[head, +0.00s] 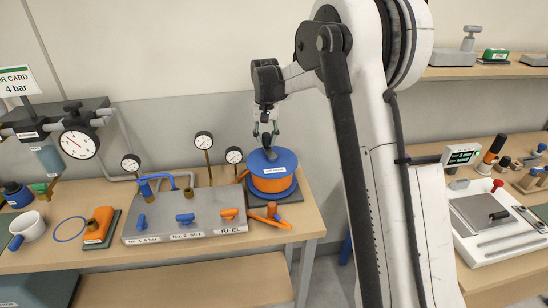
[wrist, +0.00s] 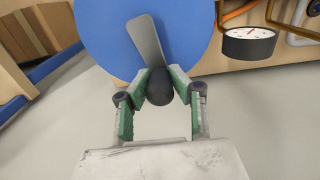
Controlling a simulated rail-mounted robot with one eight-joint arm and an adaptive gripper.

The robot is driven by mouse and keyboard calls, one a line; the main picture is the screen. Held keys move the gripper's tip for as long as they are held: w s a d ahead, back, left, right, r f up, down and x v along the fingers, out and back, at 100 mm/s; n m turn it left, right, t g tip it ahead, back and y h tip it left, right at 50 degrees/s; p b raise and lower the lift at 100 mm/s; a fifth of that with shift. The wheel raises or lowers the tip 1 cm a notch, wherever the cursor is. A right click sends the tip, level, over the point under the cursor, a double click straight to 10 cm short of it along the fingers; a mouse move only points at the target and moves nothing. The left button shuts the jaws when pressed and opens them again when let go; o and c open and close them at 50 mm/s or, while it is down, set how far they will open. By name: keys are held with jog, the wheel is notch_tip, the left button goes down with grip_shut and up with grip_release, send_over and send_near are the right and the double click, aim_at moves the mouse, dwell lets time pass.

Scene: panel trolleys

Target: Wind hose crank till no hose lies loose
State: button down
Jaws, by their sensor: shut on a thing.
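The hose reel (head: 272,178) stands at the right end of the left bench, with a blue top disc and an orange drum. Its blue disc (wrist: 95,35) fills the upper left of the wrist view. A flat grey crank arm (wrist: 146,42) runs across the disc to a dark knob (wrist: 160,86). My gripper (head: 266,138) is above the reel, and in the wrist view its green-padded fingers (wrist: 158,92) are shut on the knob.
A grey manifold (head: 185,222) with blue and orange valves, labelled REEL at its right, sits left of the reel. Pressure gauges (head: 204,141) stand behind it. A mug (head: 28,226) and an orange block (head: 98,224) are further left.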

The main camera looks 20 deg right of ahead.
jog(key=shift+s, duration=0.1)
jog(key=shift+d, duration=0.5)
jog(key=shift+s+d+b, duration=0.15)
jog(key=shift+d+b, duration=0.15)
jog(key=shift+d, duration=0.25)
jog(key=shift+s+d, duration=0.35)
jog(key=shift+d, duration=0.15)
